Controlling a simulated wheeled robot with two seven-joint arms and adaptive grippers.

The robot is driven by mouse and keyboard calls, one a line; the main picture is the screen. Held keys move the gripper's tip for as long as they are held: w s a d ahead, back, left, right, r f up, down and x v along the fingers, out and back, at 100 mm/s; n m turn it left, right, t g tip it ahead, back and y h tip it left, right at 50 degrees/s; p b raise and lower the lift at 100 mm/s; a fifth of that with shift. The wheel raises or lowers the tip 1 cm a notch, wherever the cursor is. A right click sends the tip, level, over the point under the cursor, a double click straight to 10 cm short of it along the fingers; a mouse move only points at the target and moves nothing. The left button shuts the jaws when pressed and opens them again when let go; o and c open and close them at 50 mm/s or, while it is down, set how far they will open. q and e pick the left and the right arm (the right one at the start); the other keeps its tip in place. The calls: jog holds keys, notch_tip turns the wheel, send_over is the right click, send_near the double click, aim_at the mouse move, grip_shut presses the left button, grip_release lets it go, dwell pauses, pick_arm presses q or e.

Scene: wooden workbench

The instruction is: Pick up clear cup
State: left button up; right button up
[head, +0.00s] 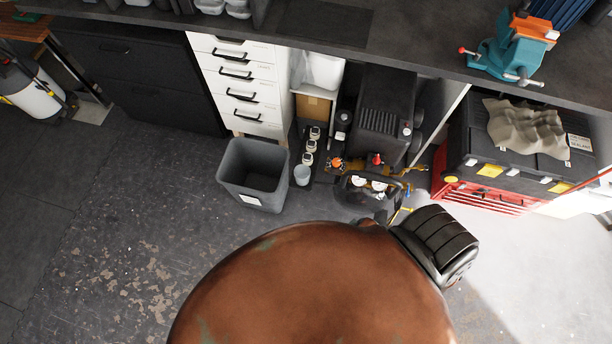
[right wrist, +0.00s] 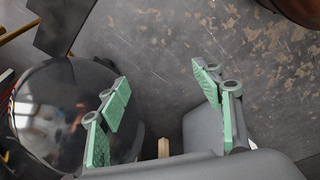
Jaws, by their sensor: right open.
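No clear cup can be made out for certain in either view. A small pale container (head: 302,175) stands on the floor beside the grey bin in the head view; it is too small to tell if it is clear. My right gripper (right wrist: 165,92) shows in the right wrist view with its green-padded fingers wide apart and nothing between the pads. Dark floor lies beyond it. My left gripper is in neither view.
A large rounded brown surface (head: 300,285) fills the bottom of the head view. A grey bin (head: 252,175), white drawers (head: 240,85) and a red toolbox (head: 485,197) line the workbench (head: 420,45). A vise (head: 510,50) is on top. Floor at left is open.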

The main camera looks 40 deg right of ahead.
jog(key=shift+o, duration=0.8)
jog(key=w+a+r+t, duration=0.1)
jog(key=w+r, duration=0.7)
jog(key=w, duration=0.2)
jog(key=shift+w+a+r+n+y, duration=0.15)
jog(key=shift+a+r+n+y, duration=0.15)
jog(key=shift+a+r, duration=0.05)
notch_tip(320, 180, up, 19)
jog(key=n+t+y+b, duration=0.1)
jog(key=n+y+b, duration=0.1)
jog(key=n+y, duration=0.1)
send_over(297, 174)
jog(key=s+d, duration=0.3)
jog(key=s, duration=0.3)
jog(key=shift+w+a, duration=0.1)
jog(key=shift+w, duration=0.15)
jog(key=b+x, duration=0.2)
jog(key=x, duration=0.5)
jog(key=shift+w+f+b, duration=0.1)
jog(key=shift+f+b, duration=0.2)
jog(key=shift+f, duration=0.05)
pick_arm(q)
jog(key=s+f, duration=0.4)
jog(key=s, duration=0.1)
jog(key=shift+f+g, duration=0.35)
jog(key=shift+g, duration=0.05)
pick_arm(e)
jog(key=shift+r, duration=0.1)
